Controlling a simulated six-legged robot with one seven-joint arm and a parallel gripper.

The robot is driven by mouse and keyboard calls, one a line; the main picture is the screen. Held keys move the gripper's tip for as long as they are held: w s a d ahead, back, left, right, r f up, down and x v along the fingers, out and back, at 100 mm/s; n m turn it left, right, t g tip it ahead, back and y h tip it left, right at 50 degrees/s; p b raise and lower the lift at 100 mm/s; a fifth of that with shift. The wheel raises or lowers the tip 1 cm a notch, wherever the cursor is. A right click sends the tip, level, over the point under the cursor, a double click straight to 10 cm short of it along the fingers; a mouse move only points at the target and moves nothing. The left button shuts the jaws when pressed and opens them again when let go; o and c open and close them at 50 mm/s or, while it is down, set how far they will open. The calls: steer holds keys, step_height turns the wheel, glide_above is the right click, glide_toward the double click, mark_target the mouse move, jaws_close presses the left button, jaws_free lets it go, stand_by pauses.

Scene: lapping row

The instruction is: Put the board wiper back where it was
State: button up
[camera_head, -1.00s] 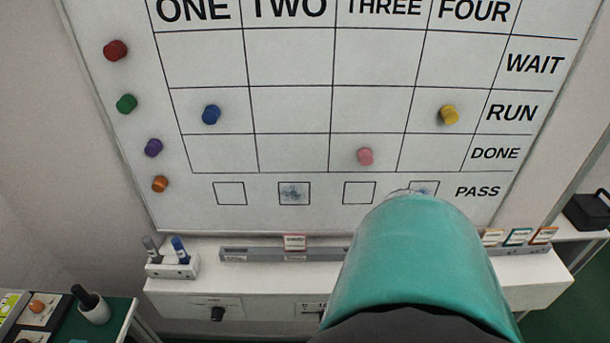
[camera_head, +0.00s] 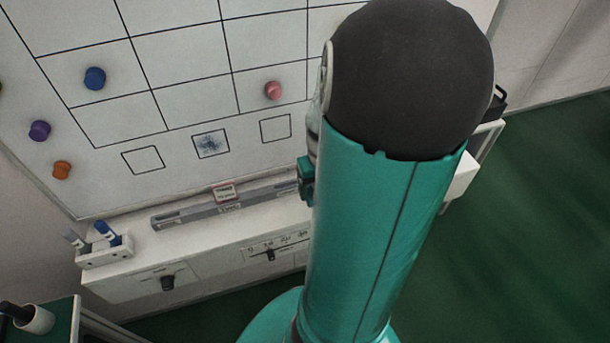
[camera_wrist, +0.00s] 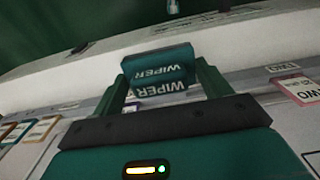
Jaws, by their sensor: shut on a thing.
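The board wiper (camera_wrist: 158,73), a teal block with WIPER in white letters on two faces, is between the two dark green fingers of my gripper (camera_wrist: 164,86) in the wrist view. My gripper is shut on it. Behind it are a pale ledge and the grey rail; I cannot tell whether the wiper touches either.
A white holder (camera_head: 105,253) with two markers stands at the shelf's left end. Colored knobs, including a blue one (camera_head: 95,78) and a pink one (camera_head: 273,90), sit on the board. Several cards (camera_wrist: 40,131) stand along the rail. Green floor (camera_head: 540,220) is open at the right.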

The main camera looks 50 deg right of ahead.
steer(key=d+f, duration=0.1)
steer(key=w+d+f, duration=0.1)
steer(key=f, duration=0.1)
steer(key=shift+w+d+f, duration=0.25)
steer(key=shift+d+f, duration=0.15)
steer(key=shift+w+d+f, duration=0.1)
steer(key=shift+f, duration=1.6)
steer(key=o, duration=0.9)
step_height(320, 180, up, 12)
steer(key=shift+r, duration=0.1)
